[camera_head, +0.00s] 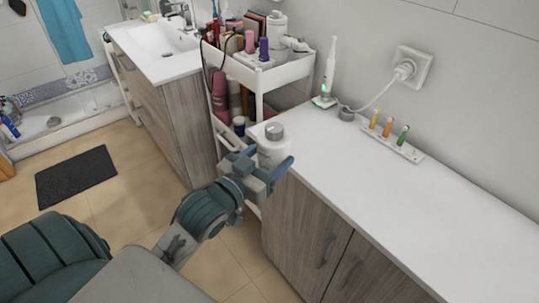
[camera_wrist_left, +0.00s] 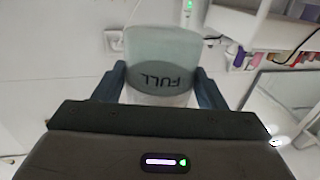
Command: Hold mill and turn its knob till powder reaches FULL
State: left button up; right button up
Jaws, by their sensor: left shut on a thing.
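The mill is a pale upright cylinder (camera_head: 271,149) with a grey round knob (camera_head: 274,131) on top in the head view. My left gripper (camera_head: 266,172) is shut around its body, one finger on each side, holding it near the counter's left end. In the left wrist view the mill (camera_wrist_left: 166,48) is between the fingers (camera_wrist_left: 163,88). The word FULL reads upside down on a dark grey band, with a paler grey-green part above it in the picture. I cannot tell the powder level. No gripper is on the knob. My right gripper is out of view.
The white counter (camera_head: 420,205) has much bare surface. An electric toothbrush (camera_head: 331,70) stands on it, near a rack of small coloured brush heads (camera_head: 397,143) and a wall socket (camera_head: 410,69). A white cart (camera_head: 263,76) with cosmetics stands close behind the mill.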

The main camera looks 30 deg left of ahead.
aim_at(325, 155)
pick_arm(q)
jog(key=shift+w, duration=0.15)
